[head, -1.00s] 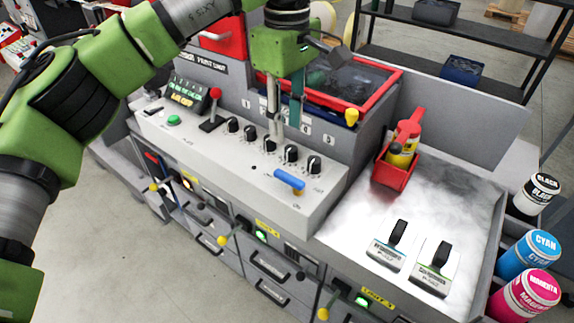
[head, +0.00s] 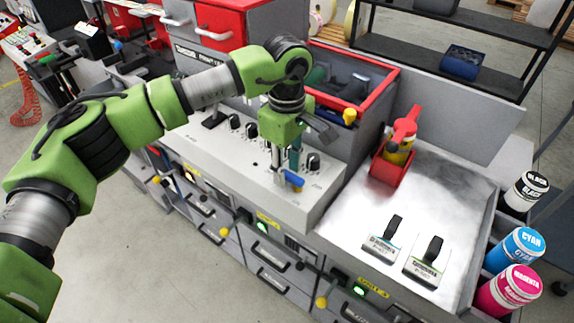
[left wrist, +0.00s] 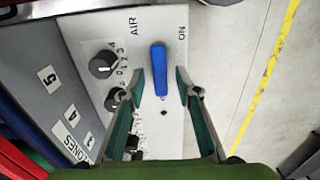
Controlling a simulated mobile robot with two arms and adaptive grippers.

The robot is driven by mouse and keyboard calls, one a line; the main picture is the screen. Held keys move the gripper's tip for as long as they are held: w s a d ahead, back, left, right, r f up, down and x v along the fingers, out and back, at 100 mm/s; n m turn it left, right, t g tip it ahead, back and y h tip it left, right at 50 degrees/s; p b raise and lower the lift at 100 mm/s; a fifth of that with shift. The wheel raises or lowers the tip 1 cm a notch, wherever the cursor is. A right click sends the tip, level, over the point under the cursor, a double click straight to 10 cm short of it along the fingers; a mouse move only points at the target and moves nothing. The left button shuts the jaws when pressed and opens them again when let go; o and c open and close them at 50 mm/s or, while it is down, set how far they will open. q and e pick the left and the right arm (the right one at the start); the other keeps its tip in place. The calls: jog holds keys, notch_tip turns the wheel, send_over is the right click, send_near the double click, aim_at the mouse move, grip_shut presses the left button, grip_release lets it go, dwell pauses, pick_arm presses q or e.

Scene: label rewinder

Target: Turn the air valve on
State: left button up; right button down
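The air valve has a blue lever handle (left wrist: 159,70) on the sloped grey control panel (left wrist: 192,15). In the left wrist view the handle lies between the labels AIR and ON. In the head view the blue handle (head: 293,179) is partly hidden by my left gripper (head: 286,170). In the left wrist view my left gripper (left wrist: 157,82) is open, with one finger on each side of the handle. I cannot tell whether either finger touches it. My right gripper is not in view.
Black knobs (head: 312,160) stand on the panel close to the gripper. A red holder (head: 390,168) with a bottle and two black-handled tools (head: 428,262) are on the tray to the right. Ink cans (head: 515,250) hang at the right edge.

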pick_arm(q)
grip_shut()
jog(key=shift+a+f+n+b, duration=0.1)
jog(key=shift+n+b, duration=0.3)
jog(key=shift+b, duration=0.3)
jog(key=n+b, duration=0.2)
jog(key=s+n+b, duration=0.1)
jog(key=n+b, duration=0.2)
jog(key=b, duration=0.1)
jog(key=shift+s+a+f+n+b, duration=0.1)
jog(key=shift+s+a+n+b, duration=0.1)
jog(key=shift+s+n+b, duration=0.15)
jog(key=n+b, duration=0.2)
jog(key=n, duration=0.1)
jog(key=shift+s, duration=0.3)
jog(key=shift+s+d+r+n+b, duration=0.1)
jog(key=shift+s+r+n+b, duration=0.05)
jog(key=shift+n+b, duration=0.4)
jog(key=shift+s+r+n+b, duration=0.15)
jog(key=shift+n+b, duration=0.2)
jog(key=shift+n, duration=0.35)
grip_release()
